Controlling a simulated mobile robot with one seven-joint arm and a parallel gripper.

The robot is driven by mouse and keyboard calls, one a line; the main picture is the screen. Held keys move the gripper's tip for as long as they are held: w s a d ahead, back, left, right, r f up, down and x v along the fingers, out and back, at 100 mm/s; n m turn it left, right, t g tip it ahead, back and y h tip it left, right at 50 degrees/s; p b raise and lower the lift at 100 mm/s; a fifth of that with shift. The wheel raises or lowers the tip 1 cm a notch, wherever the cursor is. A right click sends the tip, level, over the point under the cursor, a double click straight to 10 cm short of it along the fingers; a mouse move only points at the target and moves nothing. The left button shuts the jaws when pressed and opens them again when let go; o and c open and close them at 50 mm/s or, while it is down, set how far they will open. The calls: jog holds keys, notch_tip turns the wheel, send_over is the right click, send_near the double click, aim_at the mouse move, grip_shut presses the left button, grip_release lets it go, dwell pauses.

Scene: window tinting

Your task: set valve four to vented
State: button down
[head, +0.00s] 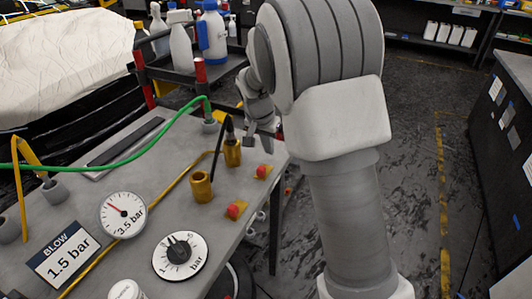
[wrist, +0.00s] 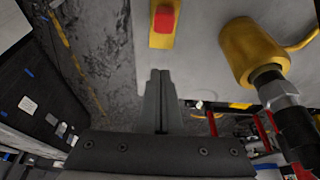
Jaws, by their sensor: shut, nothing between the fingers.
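Two small red valve levers on yellow bases show near the right edge of the grey table in the head view: a farther one (head: 263,171) and a nearer one (head: 235,210). No valve number is readable, so I cannot tell which is valve four. In the wrist view one red lever on its yellow base (wrist: 163,22) lies just beyond my fingertips, apart from them. My gripper (wrist: 160,73) is shut and empty. In the head view it (head: 249,141) is at the table's far right corner, partly hidden by my arm.
Two brass sockets stand beside the levers, the nearer (head: 201,187) and the farther (head: 232,152), which has a black hose; a brass socket with a hose fitting also shows in the wrist view (wrist: 248,50). A gauge (head: 123,215), a dial (head: 180,255) and a green hose (head: 130,160) occupy the table.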

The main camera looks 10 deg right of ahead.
jog(key=v, duration=0.7)
jog(key=shift+s+r+p, duration=0.35)
jog(key=shift+a, duration=0.1)
